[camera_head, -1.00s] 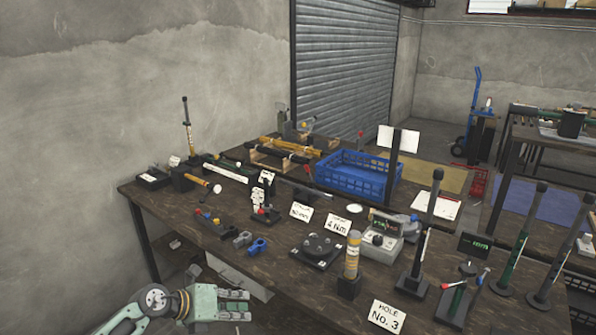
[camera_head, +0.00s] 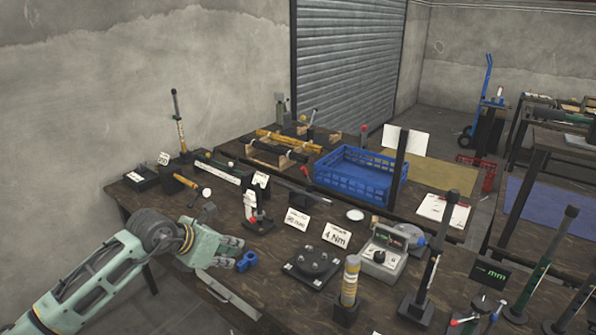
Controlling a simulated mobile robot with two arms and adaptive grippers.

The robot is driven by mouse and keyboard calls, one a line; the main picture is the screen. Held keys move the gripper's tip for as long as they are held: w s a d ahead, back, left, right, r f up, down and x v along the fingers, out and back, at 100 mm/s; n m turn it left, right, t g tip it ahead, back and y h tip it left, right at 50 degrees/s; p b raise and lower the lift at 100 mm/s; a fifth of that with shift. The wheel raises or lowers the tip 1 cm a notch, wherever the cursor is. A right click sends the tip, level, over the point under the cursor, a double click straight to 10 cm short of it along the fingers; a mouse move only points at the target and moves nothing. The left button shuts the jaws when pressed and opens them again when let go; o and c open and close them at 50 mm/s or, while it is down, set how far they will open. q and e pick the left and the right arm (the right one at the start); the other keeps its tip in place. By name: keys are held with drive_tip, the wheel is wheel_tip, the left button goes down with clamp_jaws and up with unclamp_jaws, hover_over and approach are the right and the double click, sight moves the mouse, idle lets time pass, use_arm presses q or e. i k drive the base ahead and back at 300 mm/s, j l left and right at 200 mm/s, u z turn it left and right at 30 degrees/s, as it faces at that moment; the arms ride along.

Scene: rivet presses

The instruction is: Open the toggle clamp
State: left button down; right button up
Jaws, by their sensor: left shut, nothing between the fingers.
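My left gripper (camera_head: 228,252) is shut and empty. It reaches in over the front left edge of the table, close to a small blue part (camera_head: 247,261); I cannot tell whether they touch. Behind it to the right stands a small upright white and black device with a red tip (camera_head: 255,212), which may be the toggle clamp, though it is too small to be sure. My right gripper is not in view.
The dark wooden table (camera_head: 283,290) is crowded. A blue crate (camera_head: 355,178) is at the back.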

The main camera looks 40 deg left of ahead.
sight(303, 169)
drive_tip(key=i+j, duration=1.1)
drive_tip(key=i, duration=0.25)
